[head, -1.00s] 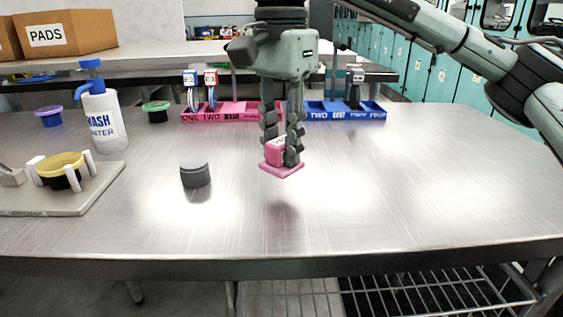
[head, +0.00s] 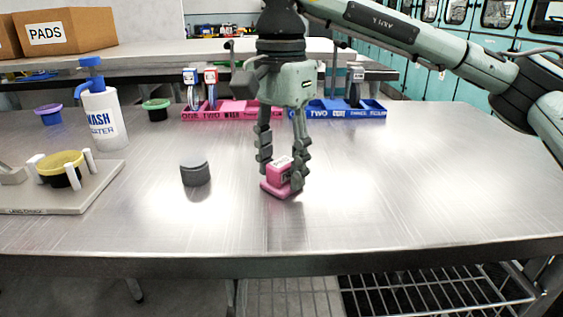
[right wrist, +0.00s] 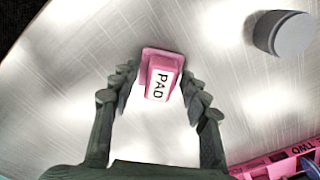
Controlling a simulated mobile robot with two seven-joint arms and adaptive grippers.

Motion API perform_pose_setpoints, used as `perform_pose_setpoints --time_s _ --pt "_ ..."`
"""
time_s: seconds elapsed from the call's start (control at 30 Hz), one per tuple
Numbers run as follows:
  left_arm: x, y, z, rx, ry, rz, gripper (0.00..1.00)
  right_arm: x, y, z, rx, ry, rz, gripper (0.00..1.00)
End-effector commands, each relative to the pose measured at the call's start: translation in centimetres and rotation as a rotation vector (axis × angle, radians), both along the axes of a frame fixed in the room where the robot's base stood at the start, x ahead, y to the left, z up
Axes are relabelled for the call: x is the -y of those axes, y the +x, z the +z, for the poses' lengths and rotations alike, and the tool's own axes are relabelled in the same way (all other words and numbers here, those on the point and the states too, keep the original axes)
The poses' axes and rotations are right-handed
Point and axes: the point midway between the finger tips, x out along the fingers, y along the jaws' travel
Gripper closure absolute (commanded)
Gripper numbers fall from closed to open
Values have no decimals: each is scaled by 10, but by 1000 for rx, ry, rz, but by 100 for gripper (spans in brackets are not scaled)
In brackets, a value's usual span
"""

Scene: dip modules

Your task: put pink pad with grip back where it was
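The pink pad with its block-shaped grip (head: 281,181) appears to rest on the bare metal table near the middle, in front of the trays. In the right wrist view the grip's label reads PAD (right wrist: 162,82). My right gripper (head: 281,160) points down over it, its fingers spread on either side of the grip. In the right wrist view (right wrist: 160,85) gaps show between the fingers and the pad. The pink tray (head: 232,115), with compartments labelled ONE, TWO and WASH, stands at the back. My left gripper is not in view.
A blue tray (head: 340,114) adjoins the pink one. A dark grey round piece (head: 195,174) stands left of the pad. Further left are a wash bottle (head: 104,122) and a pale board (head: 95,190) holding a yellow-topped dish (head: 60,166). The table's right side is clear.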

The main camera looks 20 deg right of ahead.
Motion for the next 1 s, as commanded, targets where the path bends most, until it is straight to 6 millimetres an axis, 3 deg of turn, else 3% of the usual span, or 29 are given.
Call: perform_pose_setpoints --time_s 0.2,0.27,0.43,0.63,0.7,1.0 --pt "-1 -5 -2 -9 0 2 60 0 0 4 0 0 0 54" --pt "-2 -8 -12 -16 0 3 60 0 0 9 2 1 0 54" --pt "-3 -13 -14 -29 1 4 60 -1 1 42 4 1 0 54" --pt "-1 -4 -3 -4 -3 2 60 -1 1 90 5 -1 0 54" --pt "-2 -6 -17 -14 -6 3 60 -1 0 101 4 -1 1 54" --pt "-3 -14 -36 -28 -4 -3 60 -1 1 123 0 -1 1 54"
